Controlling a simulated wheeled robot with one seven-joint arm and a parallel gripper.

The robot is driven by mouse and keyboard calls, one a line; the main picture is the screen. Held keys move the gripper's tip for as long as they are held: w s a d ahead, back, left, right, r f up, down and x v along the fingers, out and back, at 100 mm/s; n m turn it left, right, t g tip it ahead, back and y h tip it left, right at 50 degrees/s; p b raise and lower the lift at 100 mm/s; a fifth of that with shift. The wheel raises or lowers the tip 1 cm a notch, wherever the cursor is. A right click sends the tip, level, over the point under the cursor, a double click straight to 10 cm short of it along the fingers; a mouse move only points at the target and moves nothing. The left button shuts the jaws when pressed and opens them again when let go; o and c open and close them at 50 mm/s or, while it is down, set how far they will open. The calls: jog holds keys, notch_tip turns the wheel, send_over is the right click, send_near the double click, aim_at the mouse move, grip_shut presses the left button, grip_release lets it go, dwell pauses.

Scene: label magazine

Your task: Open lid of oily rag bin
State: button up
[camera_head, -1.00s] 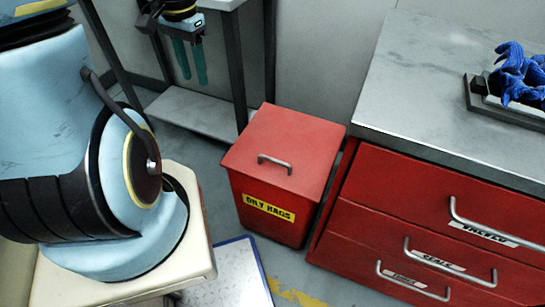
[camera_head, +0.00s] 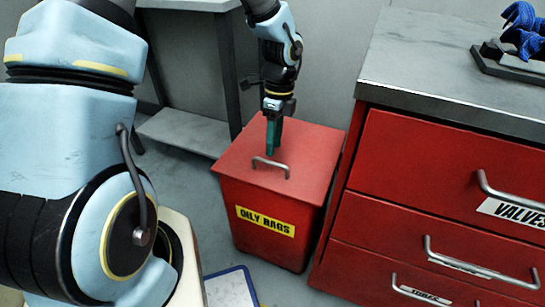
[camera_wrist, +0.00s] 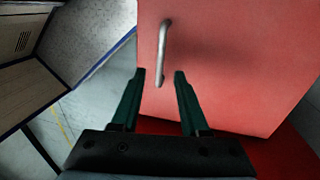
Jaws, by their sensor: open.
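The red oily rag bin (camera_head: 268,222) stands on the floor with a yellow "OILY RAGS" label on its front. Its flat red lid (camera_head: 310,152) is shut and also fills much of the wrist view (camera_wrist: 240,60). A grey bar handle (camera_head: 270,164) is on the lid near its front edge; in the wrist view the handle (camera_wrist: 163,50) is ahead of the fingers, roughly in line with the gap between them. My gripper (camera_head: 273,146) points down over the lid, just behind the handle in the head view. In the wrist view its green fingers (camera_wrist: 158,76) are apart with nothing between them.
A red drawer cabinet (camera_head: 420,190) with bar handles stands close to the bin's right side. A grey bench (camera_head: 185,130) is behind at left.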

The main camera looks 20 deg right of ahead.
aim_at(272, 162)
jog(key=shift+s+a+f, duration=0.15)
jog(key=shift+f, duration=0.9)
jog(key=shift+s+a+f, duration=0.1)
jog(key=shift+a+f, duration=0.05)
jog(key=shift+f, duration=0.85)
jog(key=shift+c, duration=0.2)
grip_shut()
